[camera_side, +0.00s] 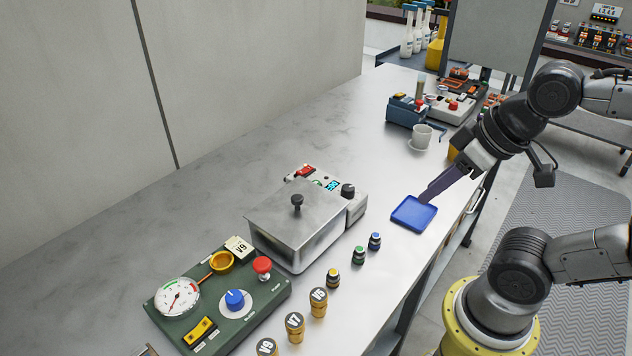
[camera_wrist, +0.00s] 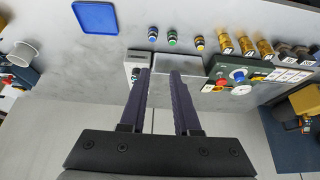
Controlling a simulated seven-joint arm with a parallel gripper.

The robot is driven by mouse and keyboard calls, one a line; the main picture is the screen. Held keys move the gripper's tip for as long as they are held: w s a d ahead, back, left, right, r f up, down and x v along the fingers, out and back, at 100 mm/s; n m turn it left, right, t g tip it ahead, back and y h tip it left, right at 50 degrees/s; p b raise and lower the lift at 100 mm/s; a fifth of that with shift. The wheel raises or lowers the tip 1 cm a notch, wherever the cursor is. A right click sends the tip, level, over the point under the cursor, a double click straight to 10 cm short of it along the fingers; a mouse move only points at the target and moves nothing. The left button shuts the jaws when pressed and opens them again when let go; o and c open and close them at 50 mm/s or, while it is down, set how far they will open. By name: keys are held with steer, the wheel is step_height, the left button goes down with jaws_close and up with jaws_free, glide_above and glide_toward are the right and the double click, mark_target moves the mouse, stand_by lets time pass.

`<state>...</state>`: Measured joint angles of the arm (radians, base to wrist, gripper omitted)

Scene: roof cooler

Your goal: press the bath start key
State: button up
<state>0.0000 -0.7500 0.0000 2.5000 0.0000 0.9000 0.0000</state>
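The bath (camera_side: 295,222) is a metal box with a lid and a black lid knob, standing mid-bench in the side view. Its control end carries a lit cyan display (camera_side: 332,185), a small green key (camera_side: 317,182), a red switch (camera_side: 306,170) and a black knob (camera_side: 348,190). Any lettering on the key is too small to read. My gripper (camera_side: 427,198) has purple fingers and is over the bench near the blue tray, right of the bath and apart from it. In the wrist view my gripper (camera_wrist: 162,73) is open and empty; its fingers partly hide the bath (camera_wrist: 138,62).
The blue tray (camera_side: 414,213) lies near the bench edge. Small capped vials (camera_side: 359,254) and brass weights (camera_side: 318,302) stand in front of the bath. A green gauge panel (camera_side: 220,305) sits at left. A white cup (camera_side: 422,136) and a blue device (camera_side: 404,111) stand farther back.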

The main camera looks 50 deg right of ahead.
jaws_close()
stand_by(1.4)
